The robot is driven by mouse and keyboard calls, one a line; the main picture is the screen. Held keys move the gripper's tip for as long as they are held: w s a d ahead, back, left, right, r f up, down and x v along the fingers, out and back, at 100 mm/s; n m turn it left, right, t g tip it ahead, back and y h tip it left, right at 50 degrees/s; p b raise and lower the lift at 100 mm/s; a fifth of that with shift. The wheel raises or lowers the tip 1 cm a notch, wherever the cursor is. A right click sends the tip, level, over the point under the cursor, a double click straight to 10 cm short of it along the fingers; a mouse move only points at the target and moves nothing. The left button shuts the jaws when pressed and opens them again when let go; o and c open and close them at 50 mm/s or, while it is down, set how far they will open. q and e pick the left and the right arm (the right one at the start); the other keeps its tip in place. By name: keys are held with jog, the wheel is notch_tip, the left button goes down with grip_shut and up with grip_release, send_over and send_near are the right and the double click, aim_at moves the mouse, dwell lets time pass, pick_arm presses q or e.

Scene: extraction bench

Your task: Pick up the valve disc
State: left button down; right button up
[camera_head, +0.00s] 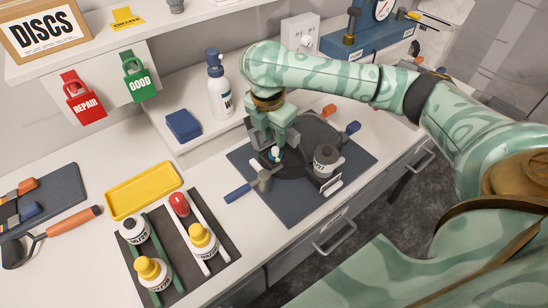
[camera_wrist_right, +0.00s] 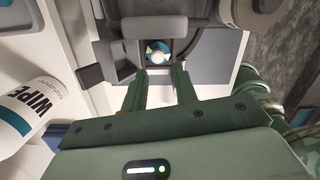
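A small round white-and-teal piece (camera_head: 276,153), apparently the valve disc, sits in a dark holder on the blue-grey mat (camera_head: 300,208). It also shows in the right wrist view (camera_wrist_right: 158,53), beyond the fingertips and partly shaded by the holder. My right gripper (camera_head: 274,142) points down over this piece and hides part of it. In the right wrist view its two fingers (camera_wrist_right: 164,75) are apart with an empty gap between them, lined up with the piece. Contact is not visible. My left gripper is not in view.
A WIPE bottle (camera_head: 219,85) and blue cloth (camera_head: 183,125) are behind. A yellow tray (camera_head: 143,190) and a rack of bottles (camera_head: 221,225) are at the left front.

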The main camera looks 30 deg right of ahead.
aim_at(275, 148)
jog(key=shift+f, duration=0.55)
jog(key=f+b, duration=0.2)
jog(key=f, duration=0.1)
jog(key=d+f+b, duration=0.1)
jog(key=shift+w+f+b, duration=0.3)
jog(key=shift+f+b, duration=0.05)
jog(key=shift+f, duration=0.05)
jog(key=shift+r, duration=0.2)
grip_shut()
